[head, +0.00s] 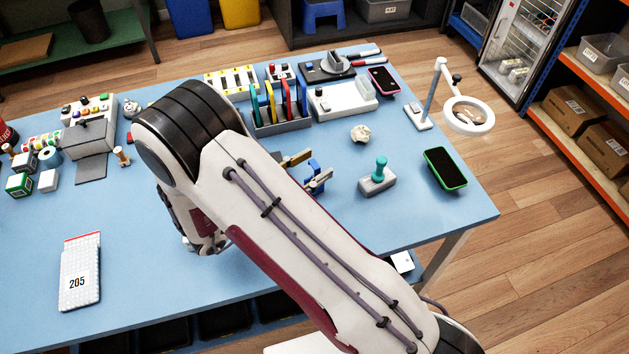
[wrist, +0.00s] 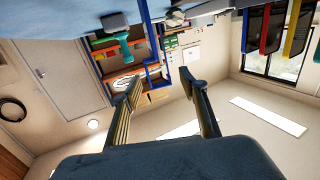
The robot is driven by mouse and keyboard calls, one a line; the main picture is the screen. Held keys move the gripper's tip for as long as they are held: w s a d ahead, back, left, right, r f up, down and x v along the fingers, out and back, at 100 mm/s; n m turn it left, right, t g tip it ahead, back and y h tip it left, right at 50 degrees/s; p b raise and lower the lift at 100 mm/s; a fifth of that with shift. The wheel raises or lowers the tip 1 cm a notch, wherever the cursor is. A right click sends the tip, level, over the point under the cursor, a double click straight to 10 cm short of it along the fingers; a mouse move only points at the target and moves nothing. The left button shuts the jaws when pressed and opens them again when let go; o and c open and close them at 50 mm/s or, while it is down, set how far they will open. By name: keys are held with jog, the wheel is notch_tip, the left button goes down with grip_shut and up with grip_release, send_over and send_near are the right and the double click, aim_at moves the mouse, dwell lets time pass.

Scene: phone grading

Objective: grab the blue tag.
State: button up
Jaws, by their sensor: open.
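No thing is clearly marked as the blue tag. A small upright blue piece (head: 314,168) stands on the table by my gripper (head: 308,171) in the head view; I cannot tell whether it is the tag. In the wrist view a blue frame-like shape (wrist: 153,42) shows beyond my gripper (wrist: 160,86), whose two fingers are spread wide with nothing between them. A rack (head: 283,124) holds upright coloured slabs, one of them blue (head: 303,92). My arm covers the middle of the table in the head view.
A grey block with a teal handle (head: 378,181), a crumpled pale ball (head: 360,134), a green-edged phone (head: 445,169) and a ring lamp (head: 468,116) stand to the right. A white pad marked 205 (head: 79,272) lies at the left front. The left front table is mostly clear.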

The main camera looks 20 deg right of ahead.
jog(key=shift+w+d, duration=0.2)
jog(key=shift+d, duration=0.25)
jog(key=c, duration=1)
